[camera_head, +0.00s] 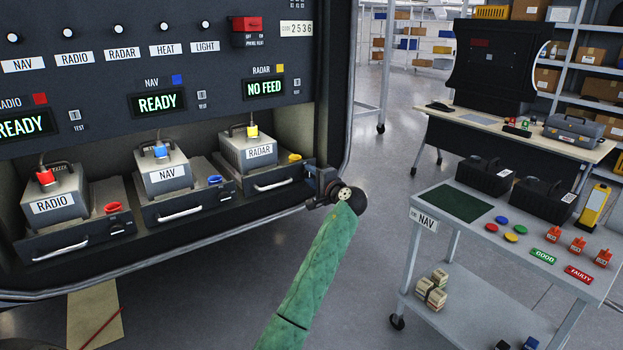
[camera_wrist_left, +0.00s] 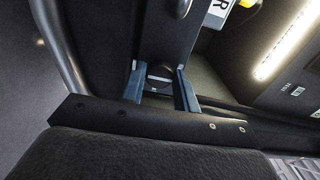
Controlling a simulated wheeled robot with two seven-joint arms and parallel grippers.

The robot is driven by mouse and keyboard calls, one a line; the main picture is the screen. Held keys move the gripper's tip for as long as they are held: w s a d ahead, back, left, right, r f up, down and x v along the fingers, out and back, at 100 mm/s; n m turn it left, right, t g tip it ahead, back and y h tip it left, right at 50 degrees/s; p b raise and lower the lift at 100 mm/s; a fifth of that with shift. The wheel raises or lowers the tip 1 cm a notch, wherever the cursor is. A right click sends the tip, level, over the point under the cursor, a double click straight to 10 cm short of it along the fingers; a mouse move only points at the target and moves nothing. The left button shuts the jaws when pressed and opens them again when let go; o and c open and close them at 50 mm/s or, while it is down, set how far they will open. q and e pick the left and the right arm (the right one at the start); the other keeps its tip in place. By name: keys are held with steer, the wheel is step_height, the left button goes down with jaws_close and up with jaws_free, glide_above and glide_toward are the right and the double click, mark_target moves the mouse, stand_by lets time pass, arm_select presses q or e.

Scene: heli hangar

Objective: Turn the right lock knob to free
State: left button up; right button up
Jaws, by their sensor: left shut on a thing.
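My left gripper (camera_head: 313,182) is at the right front end of the RADAR tray (camera_head: 262,187), with its green-sleeved arm below it. In the left wrist view its two blue-grey fingers (camera_wrist_left: 160,86) are on either side of a small dark knob (camera_wrist_left: 159,72), the right lock knob, and shut on it. In the head view the knob is hidden behind the gripper, and which way it is turned cannot be told. The RADAR box (camera_head: 248,150) sits on its tray, and the display (camera_head: 264,88) above reads NO FEED. My right gripper is not in view.
The NAV box (camera_head: 167,172) and RADIO box (camera_head: 55,196) sit in trays to the left, with displays reading READY. A rack frame edge (camera_head: 352,110) runs close beside my gripper. A grey cart (camera_head: 470,232) stands at the right. Open floor lies between.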

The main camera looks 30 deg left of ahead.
arm_select(q)
steer(key=o, duration=0.9)
steer(key=shift+o, duration=0.2)
steer(key=shift+s+d+f, duration=0.1)
steer(key=shift+d, duration=0.1)
steer(key=b+v, duration=0.1)
steer(key=v, duration=0.6)
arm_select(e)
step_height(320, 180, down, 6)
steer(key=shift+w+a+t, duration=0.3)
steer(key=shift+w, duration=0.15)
arm_select(q)
steer(key=shift+d, duration=0.1)
